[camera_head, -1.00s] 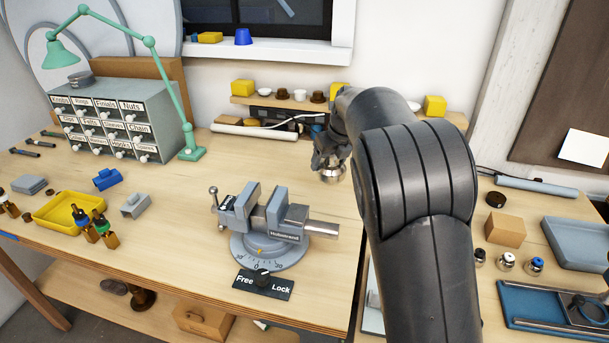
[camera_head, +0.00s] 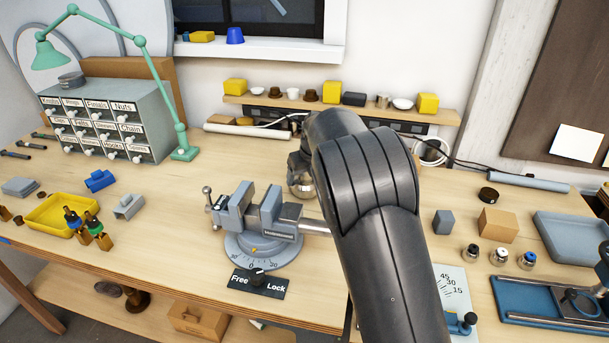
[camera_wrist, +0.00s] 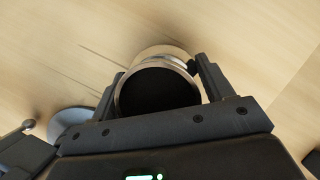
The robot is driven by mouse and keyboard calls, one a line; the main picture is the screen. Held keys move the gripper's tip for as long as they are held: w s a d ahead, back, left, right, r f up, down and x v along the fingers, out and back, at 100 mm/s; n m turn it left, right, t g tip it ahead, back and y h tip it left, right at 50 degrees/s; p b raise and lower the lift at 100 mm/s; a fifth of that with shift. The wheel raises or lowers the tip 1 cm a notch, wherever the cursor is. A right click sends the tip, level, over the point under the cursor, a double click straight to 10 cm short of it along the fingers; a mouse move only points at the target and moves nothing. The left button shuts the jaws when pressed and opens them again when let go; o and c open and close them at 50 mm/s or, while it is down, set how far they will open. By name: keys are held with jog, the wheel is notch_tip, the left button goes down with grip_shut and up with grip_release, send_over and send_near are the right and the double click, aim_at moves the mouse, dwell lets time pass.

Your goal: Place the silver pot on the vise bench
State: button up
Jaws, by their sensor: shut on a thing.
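The silver pot is held in my gripper (camera_head: 297,168). In the head view the pot (camera_head: 304,189) shows as a small shiny round shape just behind the right end of the vise (camera_head: 262,225). In the wrist view the pot (camera_wrist: 158,100) is round with a bright rim and a dark inside, and a finger lies on each side of it. The pot is over the wooden vise bench (camera_head: 180,265); whether it touches the top I cannot tell. My forearm hides part of the bench right of the vise.
The vise with its Free/Lock plate (camera_head: 258,283) stands close to the pot. A drawer cabinet (camera_head: 105,120), green lamp (camera_head: 140,42) and yellow tray (camera_head: 62,214) are at left. Behind is a shelf (camera_head: 340,107) with small items. Bare bench lies between the cabinet and the vise.

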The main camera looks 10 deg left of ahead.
jog(key=shift+f, duration=0.15)
jog(key=o, duration=1.2)
jog(key=shift+c, duration=0.2)
jog(key=v, duration=1.2)
jog(key=s+d+r+n, duration=0.5)
jog(key=s+d+n, duration=0.1)
jog(key=d, duration=0.5)
jog(key=s+d+r+n+t+h, duration=0.1)
jog(key=s+d+n, duration=0.6)
jog(key=s, duration=0.3)
jog(key=s+d+r+n, duration=0.1)
jog(key=s+d+n, duration=0.65)
jog(key=s, duration=0.25)
jog(key=s+d+f+n+h, duration=0.1)
jog(key=s+d+f+n, duration=0.1)
jog(key=s, duration=0.3)
jog(key=s+d+f+n+t+h, duration=0.1)
jog(key=s+d+f+n, duration=0.1)
jog(key=s+n, duration=0.3)
jog(key=shift+s+f, duration=0.45)
